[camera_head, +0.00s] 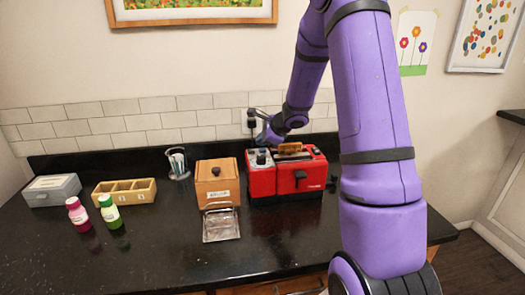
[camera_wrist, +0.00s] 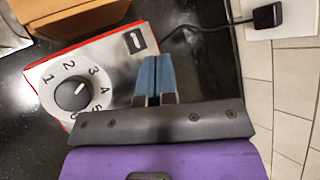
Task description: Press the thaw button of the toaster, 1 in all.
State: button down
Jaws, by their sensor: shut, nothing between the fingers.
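The red toaster (camera_head: 285,184) stands on the black counter, with bread (camera_head: 290,148) showing at its top. In the wrist view, its pale control panel (camera_wrist: 98,52) carries a black dial (camera_wrist: 72,95) with numbers around it. A small dark rectangular button (camera_wrist: 134,40) with a light mark lies near the panel's edge; I cannot read its label. My gripper (camera_wrist: 156,60) is shut and empty, its blue fingertips close beside this button in the picture. I cannot tell whether they touch the panel. In the head view my gripper (camera_head: 261,146) is over the toaster's left end.
A glass holder (camera_head: 178,164), a wooden tray (camera_head: 124,201), two bottles (camera_head: 110,213) and a grey box (camera_head: 53,190) are further left. The front counter is clear.

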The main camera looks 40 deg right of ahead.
aim_at(261, 151)
jog(key=shift+r, duration=2.5)
jog(key=shift+a+r, duration=0.15)
jog(key=shift+a, duration=0.05)
jog(key=s+a+r+n+g+y, duration=0.2)
jog(key=s+a+r+n, duration=1.1)
jog(key=a, duration=0.4)
jog(key=s+a+r+n+h, duration=0.1)
jog(key=s+n, duration=0.4)
jog(key=s, duration=0.6)
jog(key=s+a+n+g+h, duration=0.1)
jog(key=s+n+h, duration=0.2)
jog(key=s, duration=0.9)
jog(key=n, duration=0.2)
jog(key=shift+s+a+r+n+g+h, duration=0.15)
jog(key=shift+a+r+n+g+h, duration=0.15)
jog(key=shift+a+r+n, duration=0.1)
